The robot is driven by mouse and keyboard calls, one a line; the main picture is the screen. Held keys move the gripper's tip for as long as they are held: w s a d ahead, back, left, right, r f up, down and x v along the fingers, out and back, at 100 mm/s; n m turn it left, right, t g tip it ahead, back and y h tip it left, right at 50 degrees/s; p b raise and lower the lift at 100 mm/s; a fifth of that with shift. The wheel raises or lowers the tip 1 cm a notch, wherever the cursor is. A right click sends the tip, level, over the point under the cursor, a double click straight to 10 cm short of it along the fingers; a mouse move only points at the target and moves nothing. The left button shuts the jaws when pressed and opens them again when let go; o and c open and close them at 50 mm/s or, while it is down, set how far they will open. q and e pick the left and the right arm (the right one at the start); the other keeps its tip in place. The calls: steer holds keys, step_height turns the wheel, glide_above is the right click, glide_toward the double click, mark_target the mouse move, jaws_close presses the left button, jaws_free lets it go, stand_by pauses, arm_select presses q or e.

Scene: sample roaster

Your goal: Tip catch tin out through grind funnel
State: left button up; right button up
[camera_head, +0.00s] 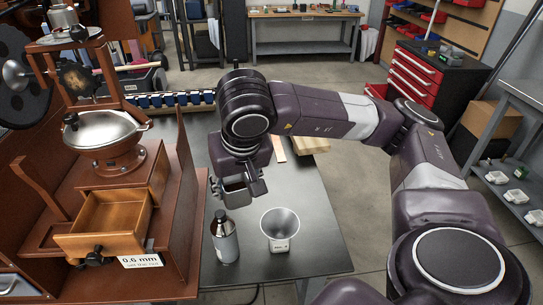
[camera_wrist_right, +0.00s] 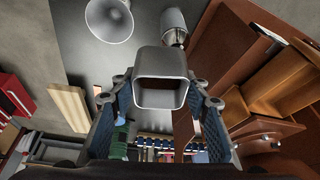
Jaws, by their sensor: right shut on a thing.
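My right gripper (camera_head: 246,180) is shut on the catch tin (camera_head: 237,192), a small grey squared tin, and holds it above the dark table. In the right wrist view the tin (camera_wrist_right: 161,62) sits between the two fingers (camera_wrist_right: 162,100). The tin looks roughly upright; its contents cannot be made out. The grind funnel (camera_head: 280,221), a wide metal cone, stands on a small labelled container (camera_head: 281,245), apart from the tin and to its lower right. The funnel also shows at the top of the right wrist view (camera_wrist_right: 108,17). My left gripper is out of view.
A grey bottle (camera_head: 225,243) with a dark cap stands left of the funnel, below the tin. The brown grinder (camera_head: 118,185) with its open wooden drawer (camera_head: 103,220) is at left. Wooden pieces (camera_head: 309,146) lie at the table's back right. The table right of the funnel is clear.

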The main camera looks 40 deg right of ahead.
arm_select(q)
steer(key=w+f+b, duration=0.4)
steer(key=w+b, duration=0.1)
steer(key=b, duration=0.4)
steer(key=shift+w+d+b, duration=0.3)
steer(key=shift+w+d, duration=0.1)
arm_select(e)
steer(key=s+d+f+m+h, duration=0.1)
steer(key=s+d+f+m, duration=0.2)
steer(key=d+f, duration=0.4)
steer(key=shift+d+f+g, duration=0.3)
steer(key=shift+f, duration=0.5)
